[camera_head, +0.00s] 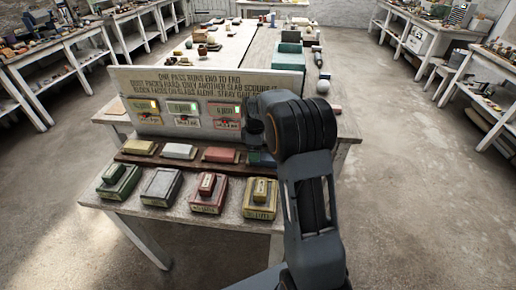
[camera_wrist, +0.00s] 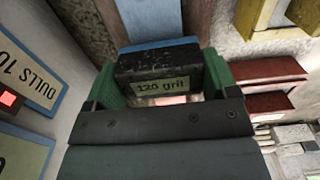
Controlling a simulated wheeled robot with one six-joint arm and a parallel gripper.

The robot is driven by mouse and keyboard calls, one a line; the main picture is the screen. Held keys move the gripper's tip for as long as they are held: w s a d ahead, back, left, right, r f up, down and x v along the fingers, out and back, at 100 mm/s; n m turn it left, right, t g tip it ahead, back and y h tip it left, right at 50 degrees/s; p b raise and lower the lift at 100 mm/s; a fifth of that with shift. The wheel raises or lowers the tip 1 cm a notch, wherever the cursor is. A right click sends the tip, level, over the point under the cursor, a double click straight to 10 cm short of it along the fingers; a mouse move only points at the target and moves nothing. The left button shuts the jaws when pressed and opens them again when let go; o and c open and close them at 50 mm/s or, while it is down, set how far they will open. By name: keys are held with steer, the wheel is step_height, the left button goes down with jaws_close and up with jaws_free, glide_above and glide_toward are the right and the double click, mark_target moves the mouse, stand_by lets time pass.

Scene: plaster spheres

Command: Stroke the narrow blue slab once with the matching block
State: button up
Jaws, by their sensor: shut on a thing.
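My gripper (camera_wrist: 160,98) is shut on a dark block (camera_wrist: 155,66), labelled "120" and a partly blurred word, between its green fingers. A blue strip runs along the block's far edge; I cannot tell whether it belongs to the block. A light blue slab (camera_wrist: 150,16) lies just beyond the block in the wrist view. In the head view a blue slab (camera_head: 262,159) sits at the right end of the brown rack, partly hidden by my arm. My gripper (camera_head: 254,136) is above or beside it there, mostly hidden. I cannot tell whether block and slab touch.
Cream (camera_head: 138,147), white (camera_head: 178,151) and red (camera_head: 220,155) slabs share the rack. In front stand green (camera_head: 118,182), grey (camera_head: 160,187), red (camera_head: 208,194) and yellow (camera_head: 260,199) holders; the grey one shows no block on top. A lettered panel (camera_head: 205,82) with lit displays rises behind.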

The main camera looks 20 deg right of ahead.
steer(key=shift+a+r, duration=0.1)
stand_by(0.3)
steer(key=shift+r+p, duration=2.2)
steer(key=shift+r, duration=0.75)
